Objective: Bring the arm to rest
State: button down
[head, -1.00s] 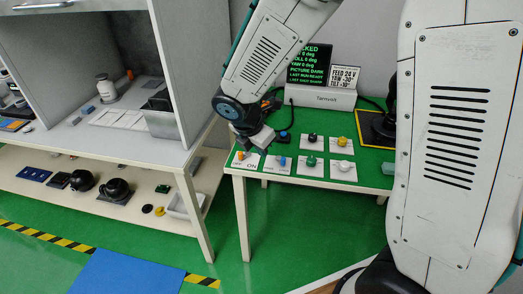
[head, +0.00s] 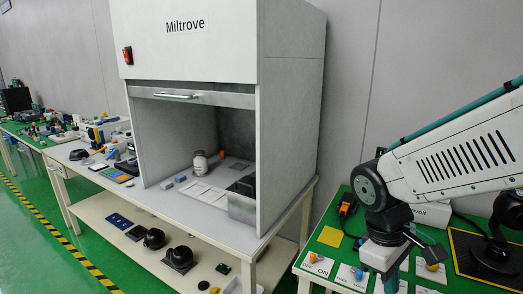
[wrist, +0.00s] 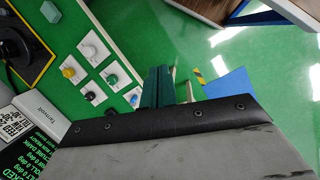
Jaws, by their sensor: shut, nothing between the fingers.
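My gripper (head: 390,278) hangs at the end of my arm over the green-topped table (head: 335,213) at the right of the head view. Its teal fingers (wrist: 158,86) show in the wrist view, shut with nothing between them. Below it are switch plates with knobs, among them an OFF/ON plate with an orange knob (head: 314,257) and a plate with a blue knob (head: 358,274). In the wrist view a yellow knob (wrist: 68,72) and a green knob (wrist: 112,79) sit on white plates. My arm hides part of the panel in the head view.
A white cabinet marked Miltrove (head: 190,40) stands on a grey bench left of my arm, its front raised. A black gimbal device (head: 497,235) stands on a yellow-edged pad at the right. A display box (wrist: 30,115) is close by in the wrist view. Green floor lies in front.

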jog(key=s+d+r+m+t+y, duration=0.2)
jog(key=s+r+m, duration=0.5)
jog(key=s, duration=0.3)
jog(key=shift+s+d+r+t+y, duration=0.2)
jog(key=shift+s+r+t+y, duration=0.15)
jog(key=shift+r, duration=0.3)
